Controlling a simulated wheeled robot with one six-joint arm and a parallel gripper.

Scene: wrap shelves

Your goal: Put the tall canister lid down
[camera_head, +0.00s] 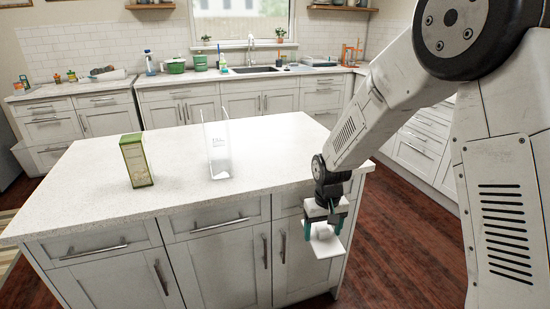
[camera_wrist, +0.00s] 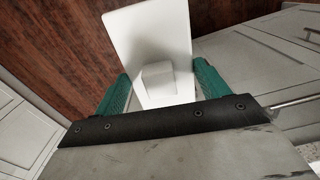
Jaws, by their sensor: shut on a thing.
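My gripper (camera_head: 322,228) is at the right front corner of the island, out over the floor in front of the cabinet doors. Its green fingers are shut on the knob of the white square canister lid (camera_head: 328,245). In the wrist view the lid (camera_wrist: 150,32) shows as a flat white plate with a block-shaped knob between the fingers (camera_wrist: 158,85). A tall clear canister (camera_head: 217,150) stands upright on the island top, open at the top.
A green and yellow box (camera_head: 136,160) stands on the white island countertop (camera_head: 80,200), left of the canister. The countertop right of the canister is clear. Back counters hold a sink (camera_head: 254,70), a green pot (camera_head: 175,66) and bottles. Wooden floor (camera_head: 395,230) lies right of the island.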

